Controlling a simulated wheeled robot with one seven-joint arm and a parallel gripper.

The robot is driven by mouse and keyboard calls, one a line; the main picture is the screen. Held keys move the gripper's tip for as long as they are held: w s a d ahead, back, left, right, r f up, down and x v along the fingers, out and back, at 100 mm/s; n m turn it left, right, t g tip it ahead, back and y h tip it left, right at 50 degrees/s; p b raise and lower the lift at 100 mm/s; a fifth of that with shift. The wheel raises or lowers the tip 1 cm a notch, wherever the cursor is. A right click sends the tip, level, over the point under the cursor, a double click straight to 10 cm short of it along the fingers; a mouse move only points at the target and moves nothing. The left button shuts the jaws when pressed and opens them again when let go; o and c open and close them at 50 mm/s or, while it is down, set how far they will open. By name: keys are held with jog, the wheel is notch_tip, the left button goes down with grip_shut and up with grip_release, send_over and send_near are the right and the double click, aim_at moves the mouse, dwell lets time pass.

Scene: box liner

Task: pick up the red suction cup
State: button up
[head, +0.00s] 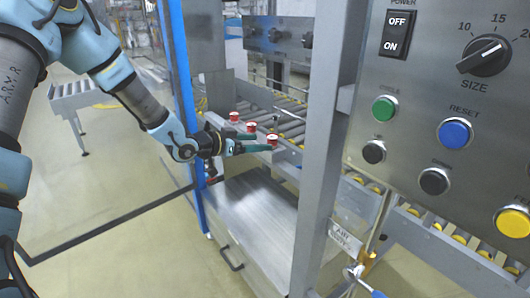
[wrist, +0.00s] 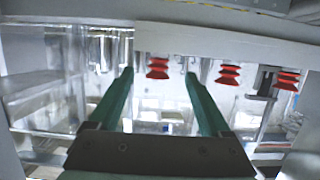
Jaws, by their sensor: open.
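Several red suction cups show. In the head view, three stand in a row on a grey ledge: a far one (head: 233,116), a middle one (head: 251,126) and a near one (head: 272,139). My gripper (head: 262,141) has green fingers, spread open and empty, pointing right toward the near end of the row. In the wrist view, one ribbed red cup (wrist: 158,68) appears between the two fingertips, just beyond or level with them; the depth is hard to tell. Two more cups, a middle one (wrist: 229,74) and an outer one (wrist: 287,80), show to the right of the fingers.
A grey upright post (head: 325,150) stands right of the gripper, and a blue post (head: 178,100) stands to its left. A control panel (head: 445,120) fills the right. A roller conveyor (head: 275,105) runs behind the ledge. A metal drawer box (head: 255,215) lies below.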

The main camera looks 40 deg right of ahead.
jog(key=x, duration=0.4)
jog(key=shift+p, duration=0.35)
jog(key=shift+r+p+x, duration=0.2)
jog(key=shift+p+x, duration=0.9)
jog(key=shift+x, duration=1.6)
jog(key=shift+s, duration=0.15)
grip_shut()
